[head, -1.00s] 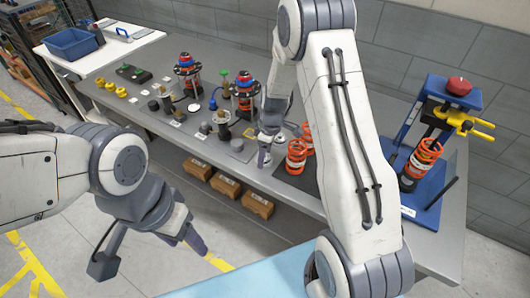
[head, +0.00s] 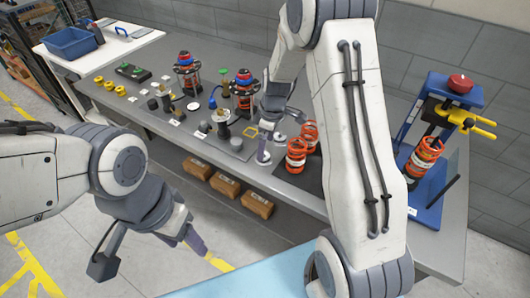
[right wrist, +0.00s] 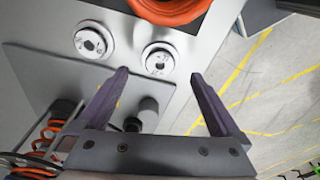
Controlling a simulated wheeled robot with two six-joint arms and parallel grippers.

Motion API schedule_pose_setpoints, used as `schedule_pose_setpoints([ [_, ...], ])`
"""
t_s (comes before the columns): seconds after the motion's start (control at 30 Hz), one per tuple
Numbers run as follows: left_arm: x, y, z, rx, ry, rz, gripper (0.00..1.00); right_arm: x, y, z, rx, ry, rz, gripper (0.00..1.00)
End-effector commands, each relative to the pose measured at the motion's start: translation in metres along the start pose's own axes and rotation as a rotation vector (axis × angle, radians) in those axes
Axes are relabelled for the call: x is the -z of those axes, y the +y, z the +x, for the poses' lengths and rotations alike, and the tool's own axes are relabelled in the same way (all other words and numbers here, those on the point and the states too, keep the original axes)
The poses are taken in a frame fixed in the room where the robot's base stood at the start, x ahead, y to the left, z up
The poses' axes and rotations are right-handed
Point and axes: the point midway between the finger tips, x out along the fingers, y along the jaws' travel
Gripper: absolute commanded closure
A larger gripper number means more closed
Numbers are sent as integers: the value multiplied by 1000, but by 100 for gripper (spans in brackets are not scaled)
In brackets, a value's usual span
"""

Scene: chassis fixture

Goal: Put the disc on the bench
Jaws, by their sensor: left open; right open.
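Two pale metal discs with centre holes lie flat on the grey bench (head: 180,60), near its front edge. In the right wrist view, one disc (right wrist: 158,60) is just past and between my fingertips, and the other disc (right wrist: 91,41) is to the left. My right gripper (right wrist: 160,76) is open and empty, pointing down over the bench edge; the nearer disc is not gripped. In the head view its fingers (head: 264,142) are partly hidden by the wrist. My left gripper (head: 196,242) hangs in front of the bench, over the floor, away from the discs; it is open.
Orange springs (head: 297,155) stand on a dark mat right of my right gripper. A grey plate (head: 228,143) with fittings lies left of it. A blue spring press (head: 432,150) stands at the right end. Cardboard bins (head: 226,184) sit below the bench top.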

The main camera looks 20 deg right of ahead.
Motion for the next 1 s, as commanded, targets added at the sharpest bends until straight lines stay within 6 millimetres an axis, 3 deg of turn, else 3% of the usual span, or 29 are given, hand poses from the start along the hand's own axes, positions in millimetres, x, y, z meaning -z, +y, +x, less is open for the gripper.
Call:
schedule_pose_setpoints([
  [0.2, -1, -1, 10, 0, 0, 0, 41, 0, 1, -46, -4, 2, 0, 0],
  [0.43, -1, -1, 13, 0, 0, 0, 41, 0, 0, -73, -1, 0, 2, 0],
  [0.53, -1, -1, 13, 0, 0, 0, 41, 9, -20, -83, 4, -1, 5, 0],
  [0.63, -1, -1, 13, 0, 0, 0, 41, 27, -72, -99, 13, -4, 23, 0],
  [0.73, -1, -1, 13, 0, 0, 0, 41, 34, -149, -117, 28, -14, 59, 0],
  [0.8, -1, -1, 13, 0, 0, 0, 41, 26, -201, -126, 38, -23, 93, 0],
  [0.9, -1, -1, 13, 0, 0, 0, 41, 4, -260, -134, 47, -35, 141, 0],
  [1.0, -1, -1, 13, 0, 0, 0, 41, -21, -298, -137, 51, -48, 181, 0],
])
